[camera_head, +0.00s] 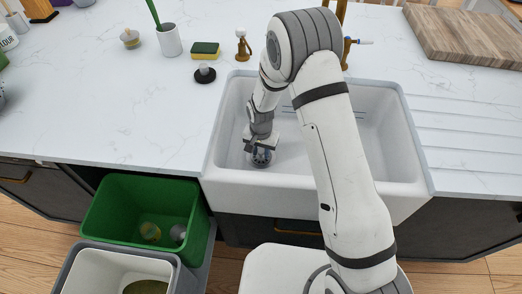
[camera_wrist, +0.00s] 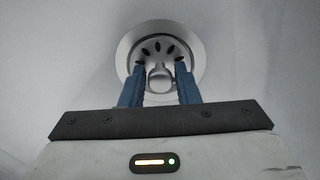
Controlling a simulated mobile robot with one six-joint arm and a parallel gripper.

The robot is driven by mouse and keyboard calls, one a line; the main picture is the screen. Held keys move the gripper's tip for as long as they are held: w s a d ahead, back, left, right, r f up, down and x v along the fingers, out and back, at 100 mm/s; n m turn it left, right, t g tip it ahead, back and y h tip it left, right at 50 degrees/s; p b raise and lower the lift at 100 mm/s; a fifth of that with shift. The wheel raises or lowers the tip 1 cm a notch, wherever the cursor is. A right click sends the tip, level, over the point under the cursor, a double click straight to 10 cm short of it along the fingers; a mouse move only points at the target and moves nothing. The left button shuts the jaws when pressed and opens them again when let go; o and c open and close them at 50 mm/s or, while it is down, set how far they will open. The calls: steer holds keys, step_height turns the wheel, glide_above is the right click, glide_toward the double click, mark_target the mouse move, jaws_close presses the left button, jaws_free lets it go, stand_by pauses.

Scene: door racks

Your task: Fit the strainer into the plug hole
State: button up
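The strainer (camera_wrist: 153,48) is a round metal disc with dark slots and a raised knob (camera_wrist: 160,78). In the wrist view it lies within the wide pale ring of the plug hole (camera_wrist: 126,46), roughly centred. I cannot tell whether it is fully seated.
A black round plug (camera_head: 205,76) sits on the worktop left of the sink, by a sponge (camera_head: 205,50). A brass tap (camera_head: 346,45) is behind my arm. A cutting board (camera_head: 465,38) lies at the right. A green bin (camera_head: 140,205) stands open below left.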

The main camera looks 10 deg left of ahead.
mark_target(261, 151)
steer(key=o, duration=0.4)
steer(key=shift+r+b, duration=0.35)
steer(key=shift+r, duration=3.6)
steer(key=s+d+r+t, duration=0.1)
steer(key=s+d+r, duration=0.2)
steer(key=d+r, duration=0.5)
steer(key=s+d+r, duration=0.3)
steer(key=d+r, duration=0.3)
steer(key=r, duration=0.4)
steer(key=s+d+r+n, duration=0.1)
steer(key=s+d+r, duration=0.2)
steer(key=s+d, duration=0.2)
steer(key=s+d+r+t, duration=0.1)
steer(key=s+d+r, duration=0.3)
steer(key=s, duration=0.5)
steer(key=shift+s+d+n+t, duration=0.3)
steer(key=shift+s+d+n, duration=0.1)
steer(key=shift+d, duration=0.4)
